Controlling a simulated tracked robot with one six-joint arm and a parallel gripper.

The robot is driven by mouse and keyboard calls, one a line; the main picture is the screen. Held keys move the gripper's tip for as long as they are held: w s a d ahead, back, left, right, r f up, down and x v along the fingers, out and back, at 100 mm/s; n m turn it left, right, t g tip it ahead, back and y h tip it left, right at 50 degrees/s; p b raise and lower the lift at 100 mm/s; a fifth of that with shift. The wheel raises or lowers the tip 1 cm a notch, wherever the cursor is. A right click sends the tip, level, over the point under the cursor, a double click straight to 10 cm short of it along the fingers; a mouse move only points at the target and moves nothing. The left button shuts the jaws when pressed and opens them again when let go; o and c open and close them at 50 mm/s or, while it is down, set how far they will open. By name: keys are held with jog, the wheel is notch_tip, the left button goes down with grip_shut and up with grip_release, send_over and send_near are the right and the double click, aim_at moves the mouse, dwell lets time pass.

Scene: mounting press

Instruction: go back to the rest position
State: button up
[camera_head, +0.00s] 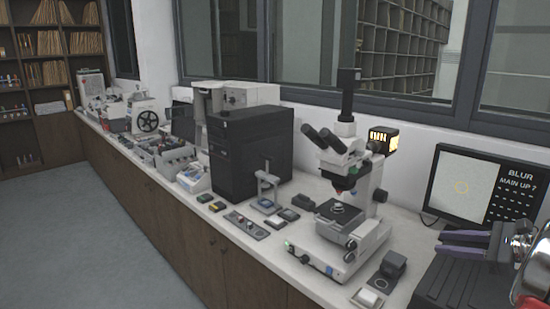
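My gripper (440,242) comes in from the right edge, in front of the monitor and above a black ridged case. Its two purple fingers point left with a gap between them, and nothing shows in the gap. A small grey press-like stand (267,187) is upright on the white counter (300,262), well to the left of the gripper. A white microscope (352,190) with a black camera tube stands between them. A small disc-like piece sits on its stage.
A monitor (478,187) reads "BLUR MAIN UP ?". The black ridged case (465,285) lies below the gripper. A black computer tower (248,150) and other instruments line the counter. Small boxes (394,264) lie by the front edge. The floor (90,240) is clear at left.

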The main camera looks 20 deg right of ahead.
jog(key=a+f+n+g+h, duration=0.1)
jog(key=a+f+n+g, duration=0.2)
jog(key=a, duration=0.5)
jog(key=a+f+n+g, duration=0.1)
jog(key=a+n+g, duration=0.2)
jog(key=a+n, duration=0.3)
jog(key=a+f+n+g+h, duration=0.1)
jog(key=a+f+n+g, duration=0.15)
jog(key=a, duration=0.65)
jog(key=s+a+r+n+h, duration=0.1)
jog(key=s+a+r+n, duration=0.1)
jog(key=a+n, duration=0.6)
jog(key=s+a+r+n+t+h, duration=0.1)
jog(key=s+a+r+n, duration=0.2)
jog(key=a+n, duration=0.5)
jog(key=shift+s+a+n+h, duration=0.35)
jog(key=shift+s+a, duration=0.4)
jog(key=shift+a, duration=5.3)
jog(key=shift+d, duration=0.15)
